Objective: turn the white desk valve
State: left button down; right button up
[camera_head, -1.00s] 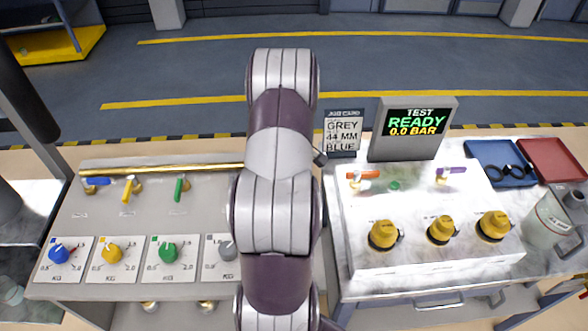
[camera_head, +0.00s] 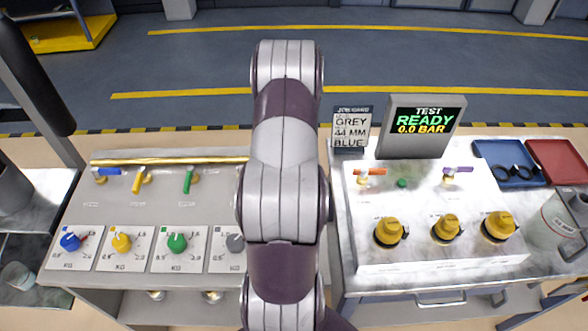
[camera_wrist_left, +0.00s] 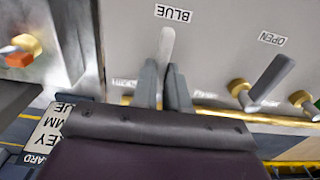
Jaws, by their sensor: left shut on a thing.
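The white valve's pale handle (camera_wrist_left: 166,47) stands below the "BLUE" label in the left wrist view. My left gripper (camera_wrist_left: 163,78) has its two grey fingers close on either side of the handle's lower part, shut on it. The valve's body is hidden behind the fingers. In the head view my arm covers both the white valve and my left gripper. My right gripper is in neither view.
A grey valve handle (camera_wrist_left: 271,77) is beside the white one, under the "OPEN" label. A brass pipe (camera_head: 170,161) runs along the desk's back, with blue, yellow and green handles. The test panel's screen (camera_head: 421,122) reads "READY 0.0 BAR".

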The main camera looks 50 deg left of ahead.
pick_arm(q)
jog(key=shift+r, duration=0.1)
dwell(0.3)
jog(key=c, duration=1.1)
grip_release()
jog(key=shift+c, duration=0.2)
jog(key=shift+a+r, duration=0.1)
jog(key=shift+r, duration=0.2)
notch_tip(320, 180, up, 12)
jog(key=b, duration=0.1)
